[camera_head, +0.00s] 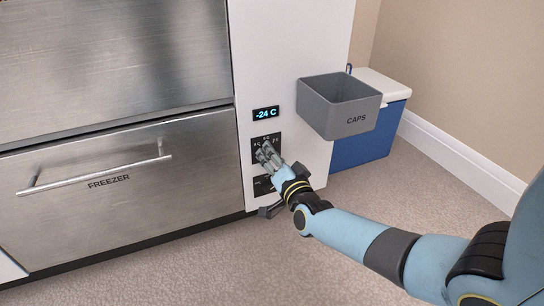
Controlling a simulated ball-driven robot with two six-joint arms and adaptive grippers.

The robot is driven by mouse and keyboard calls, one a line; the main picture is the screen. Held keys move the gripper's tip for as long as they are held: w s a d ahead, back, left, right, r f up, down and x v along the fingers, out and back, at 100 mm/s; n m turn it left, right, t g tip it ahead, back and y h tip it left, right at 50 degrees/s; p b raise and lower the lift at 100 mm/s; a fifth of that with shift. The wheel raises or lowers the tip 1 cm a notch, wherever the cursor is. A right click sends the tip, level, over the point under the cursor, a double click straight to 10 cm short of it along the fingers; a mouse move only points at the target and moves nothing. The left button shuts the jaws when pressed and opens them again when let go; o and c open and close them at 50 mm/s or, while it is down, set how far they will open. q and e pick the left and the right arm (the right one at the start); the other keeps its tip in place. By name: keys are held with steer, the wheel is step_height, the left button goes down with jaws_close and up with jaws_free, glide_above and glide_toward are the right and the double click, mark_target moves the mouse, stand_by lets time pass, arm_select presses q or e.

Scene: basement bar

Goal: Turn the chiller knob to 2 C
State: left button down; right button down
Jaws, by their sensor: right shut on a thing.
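The chiller knob's black dial plate (256,143) is on the white side panel, below a blue-lit display (266,113) reading -24 C. Small temperature marks run around the plate, too small to read surely. My right gripper (264,152) reaches in from the lower right and is shut on the knob at the plate's middle. The fingers hide the knob, so its pointer cannot be seen. My left gripper is not in view.
A steel drawer marked FREEZER (120,200) with a bar handle is left of the panel. A grey CAPS bin (355,124) juts from the panel, above right of my gripper. A blue cooler (365,145) stands behind it. Carpet (400,180) is clear at right.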

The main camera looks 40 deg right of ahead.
stand_by(0.3)
steer(key=c, duration=1.2)
jaws_free()
steer(key=shift+o, duration=1.3)
steer(key=v, duration=1.2)
steer(key=shift+s+f, duration=0.1)
steer(key=shift+f, duration=0.05)
